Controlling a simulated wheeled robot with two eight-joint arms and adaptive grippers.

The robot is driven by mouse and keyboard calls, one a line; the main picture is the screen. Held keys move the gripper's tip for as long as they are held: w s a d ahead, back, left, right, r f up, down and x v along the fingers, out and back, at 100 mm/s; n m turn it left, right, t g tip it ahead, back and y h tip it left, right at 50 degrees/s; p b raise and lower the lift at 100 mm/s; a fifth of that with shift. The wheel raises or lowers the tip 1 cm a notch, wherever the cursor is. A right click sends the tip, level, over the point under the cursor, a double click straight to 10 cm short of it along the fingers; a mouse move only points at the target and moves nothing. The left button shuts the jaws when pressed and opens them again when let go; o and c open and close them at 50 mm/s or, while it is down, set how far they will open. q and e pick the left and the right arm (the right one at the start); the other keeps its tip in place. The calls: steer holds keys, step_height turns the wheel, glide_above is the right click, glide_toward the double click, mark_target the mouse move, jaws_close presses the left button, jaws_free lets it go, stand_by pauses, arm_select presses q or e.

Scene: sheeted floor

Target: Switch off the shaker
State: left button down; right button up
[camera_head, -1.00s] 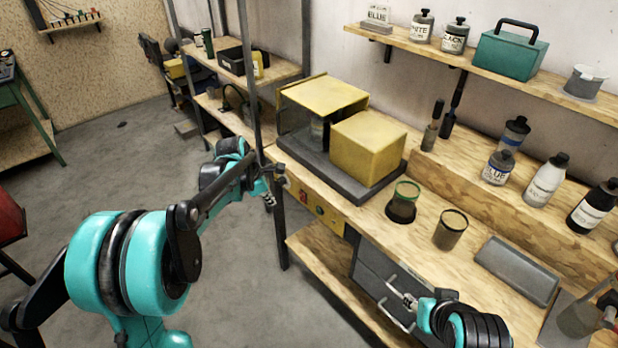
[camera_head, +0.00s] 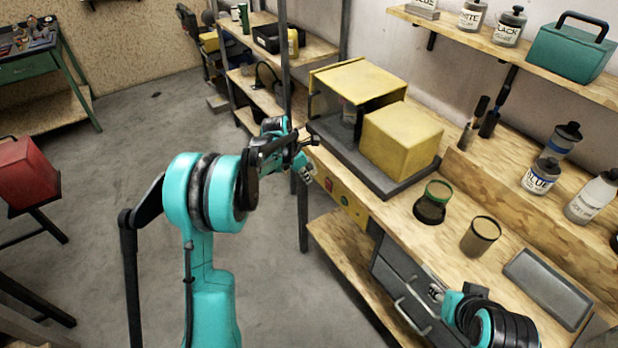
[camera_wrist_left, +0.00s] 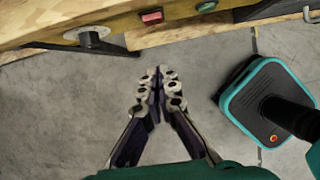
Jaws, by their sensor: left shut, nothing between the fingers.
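The shaker, a yellow box-shaped machine (camera_head: 401,140) on a dark base, stands on the wooden bench at the centre of the head view. A yellow panel on the bench front carries a red button (camera_head: 330,183) and a green button (camera_head: 344,200). The red button (camera_wrist_left: 151,16) and green button (camera_wrist_left: 206,6) also show at the top of the left wrist view. My left gripper (camera_head: 308,172) is shut and empty, just left of the panel; its fingertips (camera_wrist_left: 160,82) appear below the red button, apart from it. My right gripper (camera_head: 436,293) is by the drawers, its jaws unclear.
Grey drawers (camera_head: 402,290) are below. The floor left of the bench is open.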

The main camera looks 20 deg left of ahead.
mark_target(327, 184)
arm_select(q)
steer(key=w+d+f+b, duration=0.3)
steer(key=w+d+f, duration=0.1)
steer(key=w+f, duration=0.1)
steer(key=shift+w+f, duration=0.15)
steer(key=shift+f, duration=0.55)
steer(key=shift+r, duration=0.1)
steer(key=shift+w+d+r, duration=0.15)
steer(key=shift+w+d, duration=0.15)
steer(key=shift+r+p, duration=0.55)
steer(key=shift+r, duration=0.15)
